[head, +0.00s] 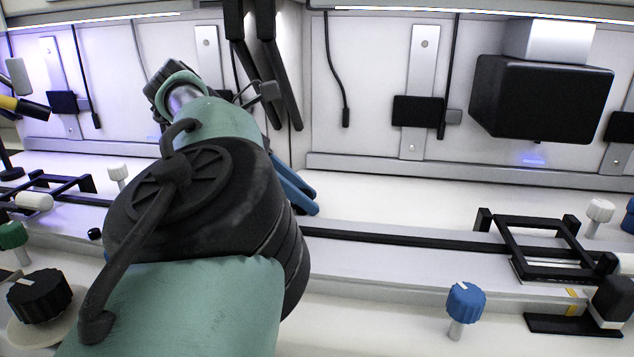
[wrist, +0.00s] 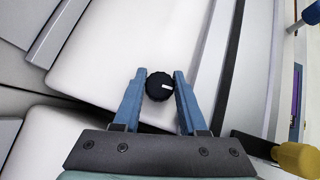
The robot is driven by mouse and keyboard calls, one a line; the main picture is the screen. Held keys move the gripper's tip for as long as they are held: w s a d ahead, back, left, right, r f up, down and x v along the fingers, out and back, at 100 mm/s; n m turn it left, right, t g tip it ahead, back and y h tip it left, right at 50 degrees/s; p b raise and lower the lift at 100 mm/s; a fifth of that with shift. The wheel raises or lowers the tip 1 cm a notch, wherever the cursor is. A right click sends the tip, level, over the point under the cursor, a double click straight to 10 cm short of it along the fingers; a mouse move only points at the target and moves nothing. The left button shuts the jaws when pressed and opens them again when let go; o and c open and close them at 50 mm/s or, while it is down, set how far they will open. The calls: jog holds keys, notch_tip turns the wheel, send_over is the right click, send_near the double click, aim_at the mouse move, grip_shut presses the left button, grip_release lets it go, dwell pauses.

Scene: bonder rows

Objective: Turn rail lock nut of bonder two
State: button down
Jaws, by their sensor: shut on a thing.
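A round black nut (wrist: 160,87) with a white mark on its face sits over a white surface in the wrist view. My gripper (wrist: 160,75) has its two blue fingers on either side of it and is shut on it. In the head view the blue fingers of my gripper (head: 297,192) show just past my arm, above the white deck behind the dark rail (head: 400,239). The nut between them is hidden there by my arm. I see no label telling which bonder this is.
In the head view a blue knob (head: 465,302) stands at front right, near a black frame (head: 545,243). A black dial (head: 39,297) and green knob (head: 13,237) are at left. A black box (head: 540,98) overhangs the right. A yellow knob (wrist: 298,160) is right of my gripper.

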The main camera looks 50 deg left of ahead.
jog(key=shift+f, duration=0.1)
jog(key=shift+c, duration=2.3)
grip_release()
jog(key=p+v, duration=0.5)
jog(key=v, duration=0.8)
